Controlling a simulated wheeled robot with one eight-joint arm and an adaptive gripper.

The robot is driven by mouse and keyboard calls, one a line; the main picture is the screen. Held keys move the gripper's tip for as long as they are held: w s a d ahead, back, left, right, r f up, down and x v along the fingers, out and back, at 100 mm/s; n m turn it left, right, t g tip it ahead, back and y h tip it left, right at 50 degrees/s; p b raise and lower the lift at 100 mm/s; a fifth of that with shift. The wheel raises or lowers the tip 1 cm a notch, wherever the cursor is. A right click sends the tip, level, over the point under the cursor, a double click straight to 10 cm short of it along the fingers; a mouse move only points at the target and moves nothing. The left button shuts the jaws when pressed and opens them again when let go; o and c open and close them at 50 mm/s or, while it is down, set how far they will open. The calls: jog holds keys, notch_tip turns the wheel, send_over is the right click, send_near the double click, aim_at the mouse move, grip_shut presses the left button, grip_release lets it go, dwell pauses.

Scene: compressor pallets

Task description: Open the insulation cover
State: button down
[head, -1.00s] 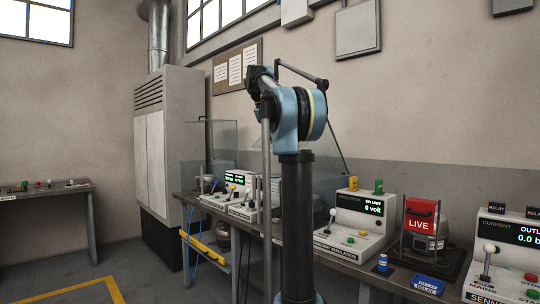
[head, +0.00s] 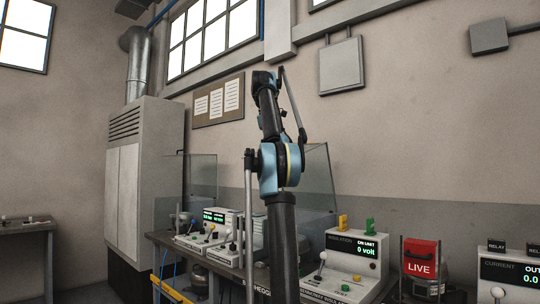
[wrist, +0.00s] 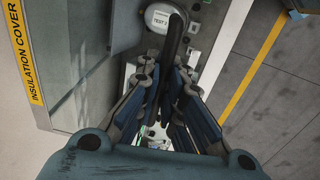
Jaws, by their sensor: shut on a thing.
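In the wrist view, the insulation cover (wrist: 88,45) is a clear, greyish panel at the left, with a yellow "INSULATION COVER" strip (wrist: 24,52) along its edge. My gripper (wrist: 164,78) is shut on a dark bar-like handle (wrist: 174,36) that runs up between its fingers. The handle's join to the cover is not clear. In the head view, clear panels stand above the bench, one at the left (head: 200,178) and one tilted behind my arm (head: 321,165). My gripper is hidden there.
A bench (head: 158,238) carries several consoles, including one reading 0 volt (head: 352,250), and a red LIVE box (head: 420,257). A tall grey cabinet (head: 145,180) stands at the left. In the wrist view, a round TEST 2 part (wrist: 160,18) lies beyond my fingers.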

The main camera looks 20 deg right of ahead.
jog(key=shift+w+d+r, duration=0.1)
jog(key=shift+r, duration=0.05)
jog(key=c, duration=2)
grip_release()
jog(key=shift+r, duration=0.1)
jog(key=shift+a+r, duration=0.2)
jog(key=shift+r, duration=0.45)
jog(key=shift+a+r, duration=0.25)
jog(key=shift+r, duration=0.2)
jog(key=shift+s+r, duration=0.1)
jog(key=shift+s, duration=0.1)
jog(key=shift+s+a+r, duration=0.1)
jog(key=shift+s+a, duration=0.15)
jog(key=shift+a, duration=0.1)
jog(key=s+a, duration=0.5)
jog(key=a, duration=0.3)
jog(key=s+a, duration=0.5)
jog(key=a, duration=0.3)
jog(key=shift+s, duration=0.3)
